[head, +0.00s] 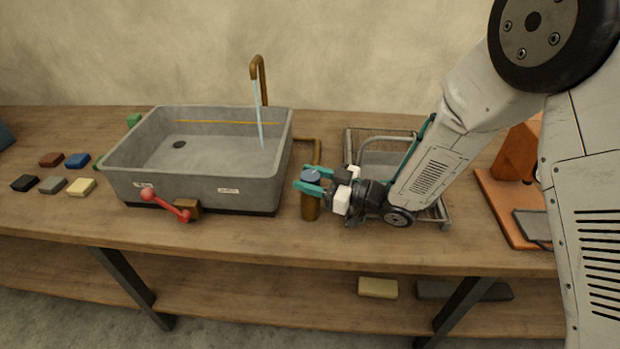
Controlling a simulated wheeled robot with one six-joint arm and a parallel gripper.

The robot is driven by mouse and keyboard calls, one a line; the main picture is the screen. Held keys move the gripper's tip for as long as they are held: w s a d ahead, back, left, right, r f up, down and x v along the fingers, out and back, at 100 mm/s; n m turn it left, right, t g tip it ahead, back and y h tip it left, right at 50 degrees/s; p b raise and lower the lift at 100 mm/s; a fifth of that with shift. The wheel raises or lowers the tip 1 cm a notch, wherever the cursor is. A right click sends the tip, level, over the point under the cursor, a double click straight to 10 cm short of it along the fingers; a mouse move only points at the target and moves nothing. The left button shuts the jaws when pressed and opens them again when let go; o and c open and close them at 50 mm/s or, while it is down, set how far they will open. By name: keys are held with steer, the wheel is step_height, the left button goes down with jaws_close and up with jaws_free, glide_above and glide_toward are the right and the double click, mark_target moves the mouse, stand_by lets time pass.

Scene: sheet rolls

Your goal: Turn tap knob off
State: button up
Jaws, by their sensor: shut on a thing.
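The tap knob (311,177) is a blue cap on top of a brown upright post (310,206), to the right of the grey sink (250,190). My gripper (312,182) has teal fingers and is shut on the knob, one finger on its far side and one on its near side. The fingers partly cover the knob. A brown curved tap (258,68) stands behind the sink, and a stream of water (259,122) runs from it into the basin.
A red lever (165,204) sticks out at the sink's front. A wire rack (350,150) stands behind my gripper, and an orange stand (497,205) is at the right. Several small coloured blocks (52,185) lie at the left. The bench's front strip is clear.

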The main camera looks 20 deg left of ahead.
mark_target(319, 181)
steer(key=o, duration=1)
steer(key=shift+c, duration=0.2)
steer(key=d, duration=0.7)
steer(key=shift+s+d, duration=0.3)
steer(key=shift+d, duration=0.1)
